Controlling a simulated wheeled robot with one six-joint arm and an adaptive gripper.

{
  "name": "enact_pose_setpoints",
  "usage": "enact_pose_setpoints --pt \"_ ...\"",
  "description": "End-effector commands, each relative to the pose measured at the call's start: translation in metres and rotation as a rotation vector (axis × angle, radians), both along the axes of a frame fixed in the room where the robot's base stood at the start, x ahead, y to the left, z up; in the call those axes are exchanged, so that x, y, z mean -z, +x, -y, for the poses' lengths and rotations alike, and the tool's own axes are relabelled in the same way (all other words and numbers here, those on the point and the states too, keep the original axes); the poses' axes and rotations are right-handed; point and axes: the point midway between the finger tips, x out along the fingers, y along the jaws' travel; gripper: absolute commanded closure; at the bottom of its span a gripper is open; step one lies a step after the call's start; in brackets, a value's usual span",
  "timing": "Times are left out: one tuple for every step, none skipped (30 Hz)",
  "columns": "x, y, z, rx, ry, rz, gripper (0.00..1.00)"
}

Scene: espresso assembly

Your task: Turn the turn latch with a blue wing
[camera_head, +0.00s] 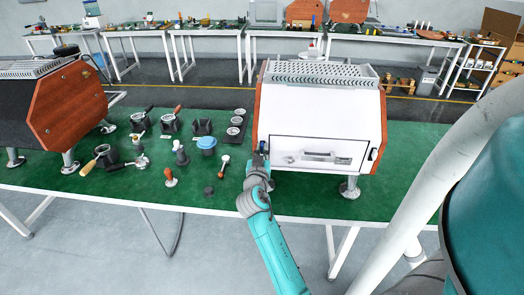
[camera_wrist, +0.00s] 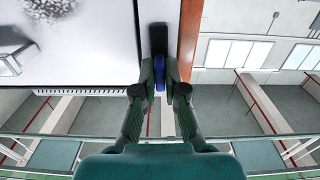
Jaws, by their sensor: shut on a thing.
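The turn latch with a blue wing (camera_wrist: 159,72) is in the middle of the wrist view, on a dark mount between the white panel and the brown side board. My gripper (camera_wrist: 160,82) is shut on the blue wing, one finger on each side of it. In the head view my gripper (camera_head: 260,157) is at the lower left corner of the white espresso machine (camera_head: 318,108), where it hides most of the latch. A second dark latch (camera_head: 374,154) shows at the right side of the machine's front panel.
The front panel (camera_head: 318,152) has a grey handle (camera_head: 318,156). Portafilters, tampers, a blue-lidded jug (camera_head: 207,143) and other small tools lie on the green table (camera_head: 230,190) to the left. Another machine (camera_head: 65,105) stands at the far left. The table's front edge is mostly clear.

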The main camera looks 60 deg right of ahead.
Motion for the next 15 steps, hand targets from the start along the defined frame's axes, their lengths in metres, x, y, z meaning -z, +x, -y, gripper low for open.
enact_pose_setpoints --pt "0.0012 0.0001 0.0001 0.0 0.008 0.013 1.0" --pt "0.0012 0.0002 0.0 0.0 0.011 0.02 1.0" --pt "0.0012 0.0002 0.0 0.0 0.014 0.029 1.0" --pt "0.0012 0.0002 0.0 0.0 0.016 0.034 1.0" --pt "0.0012 0.0002 0.0 0.0 0.019 0.04 1.0" --pt "0.0012 0.0003 0.0 0.0 0.021 0.045 1.0" --pt "0.0012 0.0003 0.0 0.0 0.022 0.047 1.0" --pt "0.0012 0.0003 0.0 0.0 0.023 0.05 1.0" --pt "0.0012 0.0003 0.0 0.0 0.024 0.052 1.0" --pt "0.0012 0.0003 0.0 0.0 0.024 0.053 1.0" --pt "0.0012 0.0003 0.0 0.0 0.024 0.054 1.0" --pt "0.0012 0.0003 0.0 0.0 0.025 0.055 1.0" --pt "0.0013 0.0003 0.0 0.0 0.026 0.054 1.0" --pt "0.0013 0.0003 0.0 0.0 0.026 0.054 1.0" --pt "0.0012 0.0003 0.0 0.0 0.025 0.055 1.0"
